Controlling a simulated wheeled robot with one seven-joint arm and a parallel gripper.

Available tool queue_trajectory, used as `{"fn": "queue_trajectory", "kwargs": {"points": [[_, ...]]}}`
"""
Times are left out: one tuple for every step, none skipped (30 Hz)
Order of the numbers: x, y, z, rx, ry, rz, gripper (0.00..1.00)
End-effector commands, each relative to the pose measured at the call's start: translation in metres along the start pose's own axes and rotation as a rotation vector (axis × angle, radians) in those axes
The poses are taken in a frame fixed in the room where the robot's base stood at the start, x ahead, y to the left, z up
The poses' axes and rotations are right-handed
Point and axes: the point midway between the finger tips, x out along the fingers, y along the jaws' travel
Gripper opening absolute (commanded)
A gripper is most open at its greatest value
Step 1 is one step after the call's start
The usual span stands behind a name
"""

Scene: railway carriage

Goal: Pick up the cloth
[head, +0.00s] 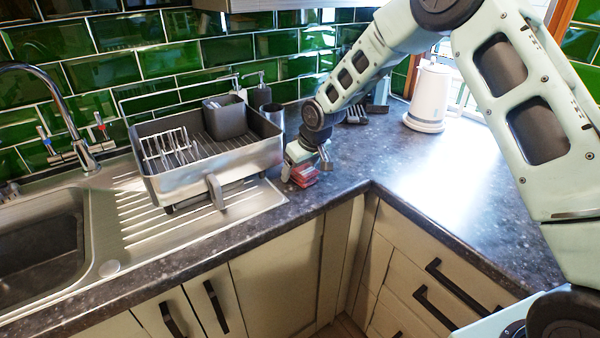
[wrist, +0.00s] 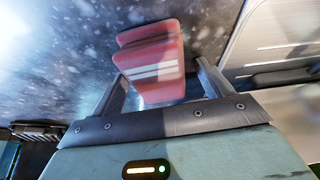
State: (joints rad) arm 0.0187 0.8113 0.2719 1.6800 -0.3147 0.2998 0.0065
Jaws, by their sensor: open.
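The cloth (head: 305,178) is a folded red bundle on the dark speckled worktop, just right of the draining board. In the wrist view the cloth (wrist: 152,68) is red with two white stripes and shows a second fold behind. My gripper (head: 303,166) is low over the worktop, right at the cloth, and partly hides it in the head view. In the wrist view my gripper (wrist: 161,76) is open, with the cloth's near part between the two fingers. I cannot tell whether either finger touches it.
A metal dish rack (head: 215,180) stands close on the left, on the steel draining board (head: 135,225) beside the sink (head: 40,240). A metal cup (head: 272,117) is behind the gripper. A white kettle (head: 428,97) stands at the back right. The worktop on the right (head: 450,175) is clear.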

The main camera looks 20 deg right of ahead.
Motion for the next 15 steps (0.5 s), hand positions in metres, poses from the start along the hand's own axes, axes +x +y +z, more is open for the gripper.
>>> {"fn": "queue_trajectory", "kwargs": {"points": [[0.0014,-0.0001,0.0007,0.0,-0.001,0.0,0.78],[0.0018,-0.0001,0.0009,0.0,-0.001,0.0,0.78],[0.0016,-0.0001,0.0008,0.0,0.0,0.0,0.73],[0.0014,-0.0001,0.0007,0.0,0.0,0.0,0.64],[0.0013,0.0,0.0007,0.0,0.0,0.0,0.56],[0.0013,0.0,0.0007,0.0,0.0,0.0,0.45],[0.0014,0.0,0.0007,0.0,-0.001,0.0,0.36],[0.0013,0.0,0.0007,0.0,-0.001,0.0,0.3],[0.0013,0.0,0.0007,0.0,-0.001,0.0,0.3],[0.0012,-0.0001,0.0006,0.0,0.0,0.0,0.3],[0.0012,-0.0001,0.0006,0.0,0.0,0.0,0.3],[0.0012,-0.0001,0.0006,0.0,0.0,0.0,0.3],[0.0012,-0.0001,0.0006,0.0,0.0,0.0,0.3],[0.0012,-0.0001,0.0006,0.0,0.0,0.0,0.3],[0.0012,-0.0002,0.0005,0.0,0.0,0.0,0.3]]}}
